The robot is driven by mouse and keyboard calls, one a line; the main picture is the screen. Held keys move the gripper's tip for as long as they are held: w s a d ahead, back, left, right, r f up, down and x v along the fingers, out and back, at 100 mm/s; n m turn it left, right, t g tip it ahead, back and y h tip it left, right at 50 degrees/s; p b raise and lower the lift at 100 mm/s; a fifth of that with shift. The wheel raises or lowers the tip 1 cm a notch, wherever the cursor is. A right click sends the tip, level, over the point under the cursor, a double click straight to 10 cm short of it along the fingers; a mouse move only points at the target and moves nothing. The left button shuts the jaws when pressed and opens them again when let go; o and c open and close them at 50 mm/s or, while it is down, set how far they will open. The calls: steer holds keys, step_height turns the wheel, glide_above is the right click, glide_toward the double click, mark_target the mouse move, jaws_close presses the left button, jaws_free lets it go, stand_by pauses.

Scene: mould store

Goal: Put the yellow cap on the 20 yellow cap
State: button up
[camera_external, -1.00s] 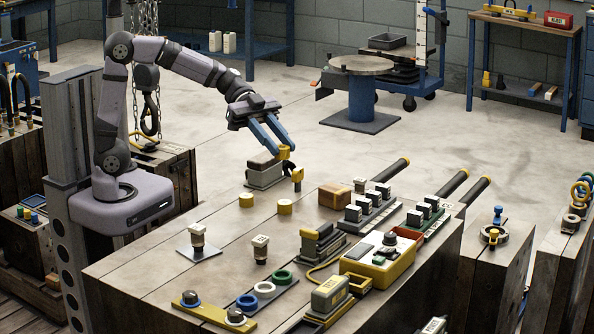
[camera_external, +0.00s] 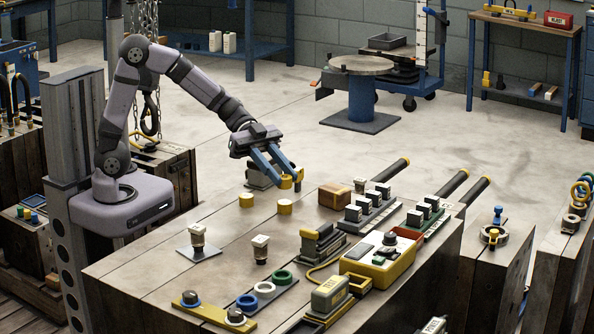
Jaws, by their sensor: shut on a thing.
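My gripper (camera_external: 289,178) is shut on a small yellow cap (camera_external: 286,183) and holds it at the far side of the big wooden bench, partly covered by the blue fingers. A low round yellow cap (camera_external: 285,207) sits on the bench just below the held cap in the picture, apart from it as far as I can tell. Another low yellow cap (camera_external: 246,200) sits to its left. No number can be read on either, so I cannot tell which is the 20 one. A small dark piece (camera_external: 297,187) shows close to the fingertips.
Square-topped pieces (camera_external: 198,236) and (camera_external: 261,248) stand nearer on the bench (camera_external: 150,270). A brown block (camera_external: 334,196), rows of grey-topped blocks (camera_external: 370,211) and a yellow control box (camera_external: 382,262) are to the right. The bench around the low yellow caps is mostly clear.

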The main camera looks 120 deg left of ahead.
steer(key=shift+f, duration=1.85)
steer(key=shift+f+b, duration=0.2)
steer(key=shift+b, duration=0.3)
steer(key=o, duration=1)
steer(key=shift+r, duration=0.15)
steer(key=shift+r+p, duration=0.15)
steer(key=shift+p, duration=0.35)
steer(key=shift+s+a, duration=0.2)
steer(key=shift+s, duration=0.1)
steer(key=v, duration=1.1)
steer(key=shift+s, duration=0.15)
